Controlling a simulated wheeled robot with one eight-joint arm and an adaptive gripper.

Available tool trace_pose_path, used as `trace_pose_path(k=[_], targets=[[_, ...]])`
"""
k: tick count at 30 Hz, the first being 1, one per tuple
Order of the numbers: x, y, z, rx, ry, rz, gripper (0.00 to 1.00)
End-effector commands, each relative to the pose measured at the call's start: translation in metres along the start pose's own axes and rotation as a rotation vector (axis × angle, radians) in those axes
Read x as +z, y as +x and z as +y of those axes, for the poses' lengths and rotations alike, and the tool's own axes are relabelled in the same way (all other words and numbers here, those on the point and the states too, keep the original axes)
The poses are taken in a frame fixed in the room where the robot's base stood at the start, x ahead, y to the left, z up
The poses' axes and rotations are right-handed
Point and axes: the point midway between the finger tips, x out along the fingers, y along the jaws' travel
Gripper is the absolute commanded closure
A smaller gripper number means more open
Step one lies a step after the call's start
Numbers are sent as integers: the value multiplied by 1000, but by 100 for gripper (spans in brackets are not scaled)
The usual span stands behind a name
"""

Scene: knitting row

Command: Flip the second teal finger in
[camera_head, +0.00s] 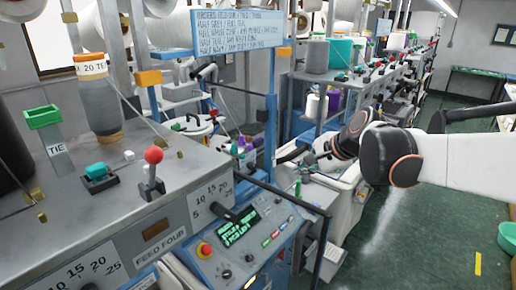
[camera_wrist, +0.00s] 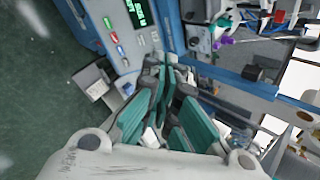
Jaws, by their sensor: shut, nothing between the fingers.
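Small teal and purple fingers (camera_head: 243,146) sit in a cluster on the machine behind the control panel in the head view. In the wrist view a teal finger (camera_wrist: 222,22) and a purple one (camera_wrist: 224,41) show at the upper right. They are too small to tell which teal one is second or how each is set. My gripper (camera_wrist: 164,75) has teal-faced fingers and is shut and empty, apart from that cluster. In the head view my arm reaches in from the right, and its gripper (camera_head: 306,160) is small and dark, right of the cluster.
The control panel (camera_head: 238,232) with a green screen and red knob stands in front. A red-ball lever (camera_head: 153,156) and teal rocker (camera_head: 96,171) are on the near machine at left. A text sign (camera_head: 238,33) hangs above. Green floor (camera_head: 400,230) is open at right.

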Motion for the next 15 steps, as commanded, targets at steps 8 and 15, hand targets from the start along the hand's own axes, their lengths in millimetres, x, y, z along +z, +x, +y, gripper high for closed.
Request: trace_pose_path(k=[8, 15], targets=[[-14, 64, -45, -33, 333, -102, 100], [-26, 122, -74, -41, 623, -200, 100]])
